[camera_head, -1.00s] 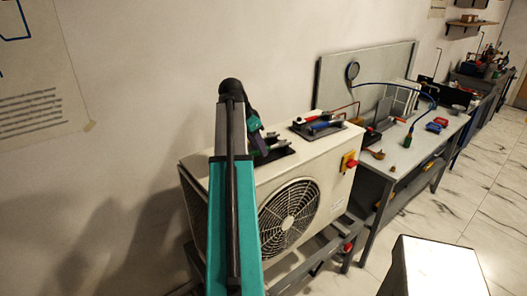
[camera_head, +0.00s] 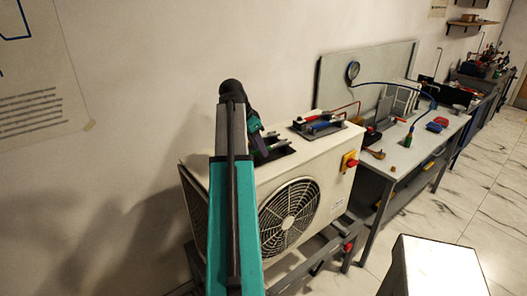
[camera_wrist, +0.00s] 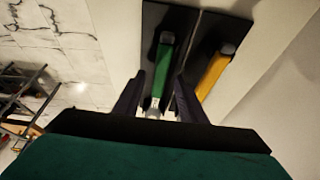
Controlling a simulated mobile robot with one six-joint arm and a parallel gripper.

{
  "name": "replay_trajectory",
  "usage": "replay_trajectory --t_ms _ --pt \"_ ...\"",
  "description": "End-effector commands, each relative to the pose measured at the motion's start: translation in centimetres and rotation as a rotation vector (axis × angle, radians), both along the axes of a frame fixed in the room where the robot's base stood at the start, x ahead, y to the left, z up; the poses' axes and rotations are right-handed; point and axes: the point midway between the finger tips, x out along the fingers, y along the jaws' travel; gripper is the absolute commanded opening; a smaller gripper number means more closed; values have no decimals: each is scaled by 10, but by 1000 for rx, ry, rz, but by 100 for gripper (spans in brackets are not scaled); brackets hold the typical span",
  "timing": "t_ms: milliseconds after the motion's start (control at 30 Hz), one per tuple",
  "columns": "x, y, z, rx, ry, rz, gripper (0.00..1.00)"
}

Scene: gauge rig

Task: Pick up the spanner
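My gripper (camera_wrist: 160,80) is open in the wrist view, its two dark fingers apart. A green-handled tool with a silver end (camera_wrist: 162,68) lies between and just beyond the fingers, with no clear grip on it. A yellow-handled tool (camera_wrist: 213,75) lies to its right. Both are on a dark tray (camera_wrist: 223,27). I cannot tell which of these tools is the spanner. In the head view my gripper (camera_head: 268,145) is low over the top of the white fan unit (camera_head: 331,158), behind my teal arm; the tools under it are mostly hidden.
A second dark tray with red- and blue-handled tools (camera_head: 320,124) lies to the right on the unit. A red knob on a yellow plate (camera_head: 350,162) is on its side. A workbench (camera_head: 400,160) with a gauge (camera_head: 352,71) and blue hose stands further right. The wall is close behind.

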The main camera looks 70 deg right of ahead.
Motion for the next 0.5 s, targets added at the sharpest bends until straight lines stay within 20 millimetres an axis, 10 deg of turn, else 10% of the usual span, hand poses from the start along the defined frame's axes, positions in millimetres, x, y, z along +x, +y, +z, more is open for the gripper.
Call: replay_trajectory --t_ms 267,500 --pt "0 0 0 0 0 0 38" --pt "0 0 0 0 0 0 0"
